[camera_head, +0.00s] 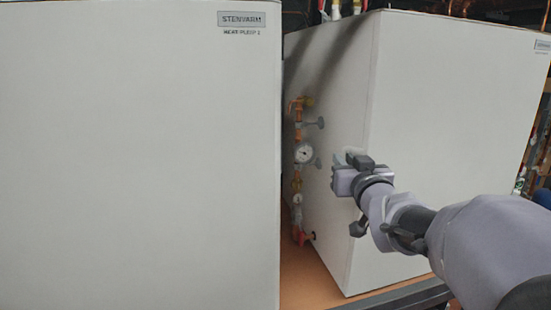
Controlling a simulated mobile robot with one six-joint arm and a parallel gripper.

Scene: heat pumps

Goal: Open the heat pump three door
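A white cabinet (455,130) stands at the right, turned so its broad front and its left side both show. Its label (541,45) is cut by the picture's edge and too small to read. My gripper (340,172) is at the cabinet's left front edge, about mid-height, reaching in from the lower right. Its fingers overlap the edge in the picture. Whether they touch the door or hold a handle cannot be told, and their opening is unclear. The front looks flush, and no door gap shows.
Another white cabinet (140,160), labelled STENVARM (241,20), fills the left; its smaller line is hard to read. Pipework with gauges (303,153) and valves runs up the right cabinet's side, close to my gripper. An orange-brown base (305,283) and dark rail (405,295) lie below.

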